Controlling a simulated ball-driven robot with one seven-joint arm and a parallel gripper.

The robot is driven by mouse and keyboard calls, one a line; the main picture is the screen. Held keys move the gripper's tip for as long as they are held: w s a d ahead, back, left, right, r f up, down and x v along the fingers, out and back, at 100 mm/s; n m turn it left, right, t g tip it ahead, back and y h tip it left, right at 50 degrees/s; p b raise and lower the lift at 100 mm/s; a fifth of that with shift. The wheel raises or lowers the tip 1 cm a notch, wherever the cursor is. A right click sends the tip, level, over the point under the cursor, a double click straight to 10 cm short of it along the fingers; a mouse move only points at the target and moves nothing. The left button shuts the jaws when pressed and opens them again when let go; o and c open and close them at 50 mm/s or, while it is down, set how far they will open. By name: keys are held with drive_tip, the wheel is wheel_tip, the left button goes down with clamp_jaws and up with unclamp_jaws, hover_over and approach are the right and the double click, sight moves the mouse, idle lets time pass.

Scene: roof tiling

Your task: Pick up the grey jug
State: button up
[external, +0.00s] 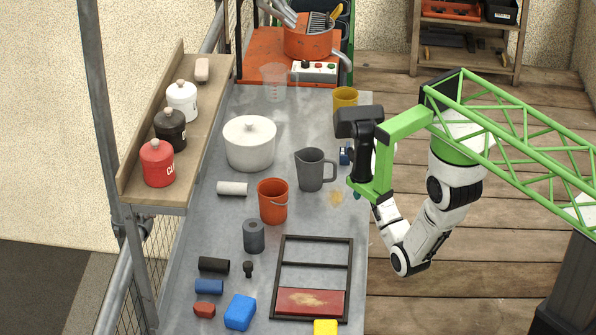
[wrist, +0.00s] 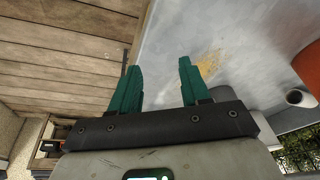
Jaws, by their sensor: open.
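The grey jug (external: 311,169) stands upright on the grey worktop in the external view, its handle toward the right. My gripper (external: 356,195) is to the right of the jug, near the worktop's right edge and apart from it; the arm partly hides it. In the wrist view my gripper (wrist: 158,72) shows two teal fingers spread apart with nothing between them.
An orange bucket (external: 273,201) stands just in front of the jug, and a white lidded pot (external: 249,143) is at its left. A yellow mug (external: 345,98) is farther back. A dark frame (external: 314,265) lies at the front. A shelf with canisters (external: 182,101) lines the left.

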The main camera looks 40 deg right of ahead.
sight(335, 165)
drive_tip(key=w+r+n, duration=0.2)
drive_tip(key=w+r, duration=0.1)
drive_tip(key=w, duration=0.1)
drive_tip(key=w+a+r+n+g+p, duration=0.1)
drive_tip(key=w+r+n, duration=0.1)
drive_tip(key=w+r, duration=0.1)
drive_tip(key=w+a+r+n+g+p, duration=0.1)
drive_tip(key=w+r+n, duration=0.2)
drive_tip(key=w, duration=0.3)
drive_tip(key=shift+a+r+y, duration=0.1)
drive_tip(key=shift+r+y, duration=0.3)
drive_tip(key=shift+r, duration=0.15)
drive_tip(key=shift+d+r+n+g+p, duration=0.3)
drive_tip(key=shift+d+n+g, duration=0.2)
drive_tip(key=shift+n, duration=0.2)
drive_tip(key=shift+d+f, duration=0.1)
drive_tip(key=shift+f, duration=0.2)
wheel_tip(335, 165, down, 5)
drive_tip(key=b, duration=0.4)
drive_tip(key=shift+s+a+f, duration=0.1)
drive_tip(key=shift+s+f, duration=0.05)
drive_tip(key=shift+f, duration=1.2)
drive_tip(key=shift+s+a+f, duration=0.1)
drive_tip(key=shift+f, duration=1.2)
clamp_jaws()
